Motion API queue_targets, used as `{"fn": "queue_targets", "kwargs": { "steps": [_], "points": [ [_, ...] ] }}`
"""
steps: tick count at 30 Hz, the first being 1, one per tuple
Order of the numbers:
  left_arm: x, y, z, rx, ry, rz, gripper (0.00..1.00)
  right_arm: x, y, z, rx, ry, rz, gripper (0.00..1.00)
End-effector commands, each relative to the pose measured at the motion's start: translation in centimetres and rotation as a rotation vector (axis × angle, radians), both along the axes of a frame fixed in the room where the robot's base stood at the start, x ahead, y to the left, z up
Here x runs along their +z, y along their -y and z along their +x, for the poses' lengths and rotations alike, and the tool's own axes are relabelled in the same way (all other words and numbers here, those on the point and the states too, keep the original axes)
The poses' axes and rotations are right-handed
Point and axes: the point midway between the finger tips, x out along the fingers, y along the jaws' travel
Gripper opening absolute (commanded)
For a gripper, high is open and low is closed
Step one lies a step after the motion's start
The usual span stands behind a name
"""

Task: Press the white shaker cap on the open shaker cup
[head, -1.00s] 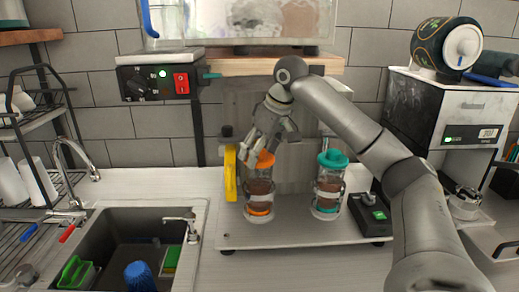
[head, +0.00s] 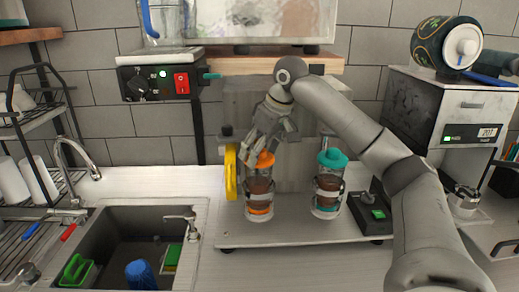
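Two clear shaker cups with brown contents stand upright in holders on a white platform. The left cup (head: 259,187) has an orange cap (head: 260,160). The right cup (head: 328,186) has a teal cap (head: 332,158). I see no white shaker cap and no clearly open shaker cup. My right gripper (head: 254,151) points down just above the orange cap, overlapping its top edge in the head view. I cannot tell whether it touches the cap, and its finger opening is unclear. My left gripper is out of view.
A yellow ring-like part (head: 231,172) stands just left of the orange-capped cup. A black box with a green button (head: 378,214) is at the platform's right. The sink (head: 110,235) lies at the left, and a grinder-like machine (head: 465,115) stands at the right.

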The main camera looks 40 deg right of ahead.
Motion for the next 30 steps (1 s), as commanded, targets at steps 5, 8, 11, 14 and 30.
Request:
{"fn": "queue_targets", "kwargs": {
  "steps": [5,8,11,14,30],
  "points": [
    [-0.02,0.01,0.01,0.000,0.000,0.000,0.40,0.00,0.00,0.00,0.000,0.001,0.000,0.51],
    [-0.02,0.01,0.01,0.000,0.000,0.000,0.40,0.00,0.00,0.00,0.000,0.001,0.000,0.73],
    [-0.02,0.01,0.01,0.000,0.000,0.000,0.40,0.00,-0.01,0.00,0.000,0.001,0.000,0.86],
    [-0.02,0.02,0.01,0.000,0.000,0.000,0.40,0.00,-0.01,0.01,0.000,0.001,0.000,0.94],
    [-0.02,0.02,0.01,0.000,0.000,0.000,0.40,-0.01,-0.02,0.01,0.000,0.000,0.000,1.00]
  ]
}}
